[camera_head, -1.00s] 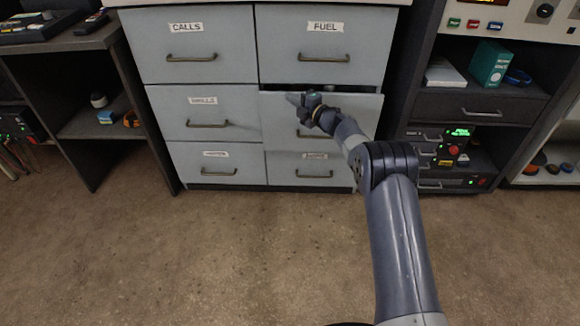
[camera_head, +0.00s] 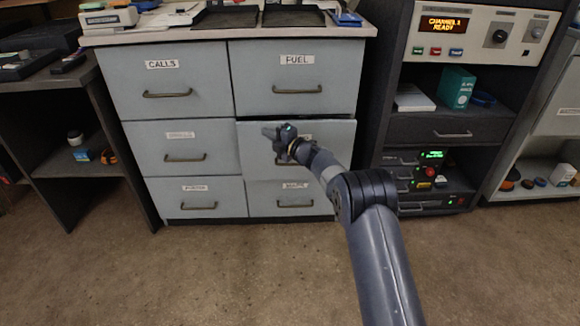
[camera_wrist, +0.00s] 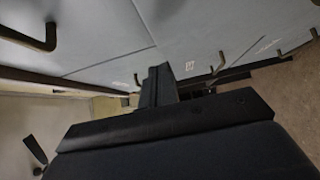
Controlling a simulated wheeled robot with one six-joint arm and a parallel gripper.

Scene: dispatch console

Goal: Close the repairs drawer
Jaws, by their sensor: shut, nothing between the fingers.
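The grey cabinet has two columns of drawers with pull handles. The middle right drawer (camera_head: 336,139) has its label mostly hidden behind my gripper, so I cannot read "repairs" on it. Its front appears to stand slightly proud, with a thin dark line along its top edge. My gripper (camera_head: 268,132) is shut and empty, in front of the left part of that drawer front. Whether it touches the front I cannot tell. In the wrist view, my dark gripper (camera_wrist: 158,82) points toward grey drawer fronts (camera_wrist: 100,30) seen at a steep tilt.
The FUEL drawer (camera_head: 297,78) above, the CALLS drawer (camera_head: 165,80) and the lower right drawer (camera_head: 290,198) look shut. A dark console rack (camera_head: 445,128) stands at right, a dark desk (camera_head: 60,90) at left. The floor (camera_head: 180,275) in front is clear.

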